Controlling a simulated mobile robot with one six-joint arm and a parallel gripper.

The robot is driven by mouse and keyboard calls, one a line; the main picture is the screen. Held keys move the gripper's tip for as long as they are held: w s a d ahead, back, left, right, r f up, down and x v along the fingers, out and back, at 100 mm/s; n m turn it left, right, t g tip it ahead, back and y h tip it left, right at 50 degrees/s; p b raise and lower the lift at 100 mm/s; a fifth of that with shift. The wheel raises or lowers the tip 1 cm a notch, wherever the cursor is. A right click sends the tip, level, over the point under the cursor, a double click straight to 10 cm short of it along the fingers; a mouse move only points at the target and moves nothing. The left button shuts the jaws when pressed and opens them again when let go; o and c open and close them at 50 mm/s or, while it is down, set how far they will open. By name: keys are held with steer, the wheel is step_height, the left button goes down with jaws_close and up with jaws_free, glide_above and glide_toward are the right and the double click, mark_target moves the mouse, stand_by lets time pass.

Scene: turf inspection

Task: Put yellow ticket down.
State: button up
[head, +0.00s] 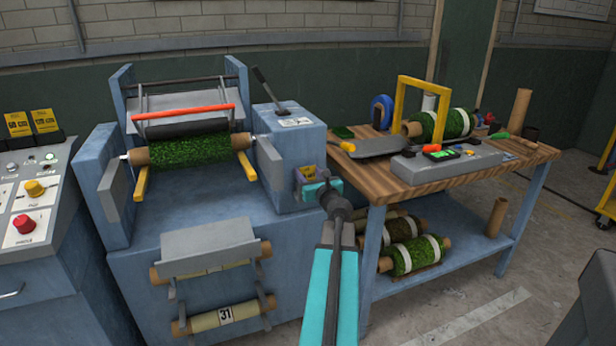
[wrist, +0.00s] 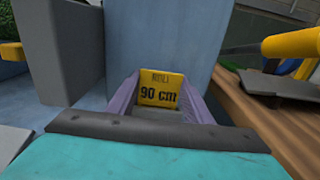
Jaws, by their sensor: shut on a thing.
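The yellow ticket (wrist: 161,88) is marked "ROLL" and "90 cm" in the wrist view. It stands face-on between the two purple fingers of my gripper (wrist: 158,100), which is shut on it. In the head view my gripper (head: 311,181) is in front of the right housing of the blue machine (head: 294,140), just left of the wooden table (head: 415,188). Only a small part of the ticket shows there. I cannot tell whether the ticket touches the machine.
Two other yellow tickets (head: 45,121) stand behind the control panel (head: 27,205) at the far left. A turf roll (head: 190,149) lies across the machine. The table holds a grey device (head: 450,163), a yellow frame (head: 399,100) and another turf roll (head: 455,123). Its front-left corner looks bare.

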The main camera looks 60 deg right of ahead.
steer(key=shift+f, duration=0.4)
steer(key=o, duration=1)
steer(key=shift+r, duration=0.15)
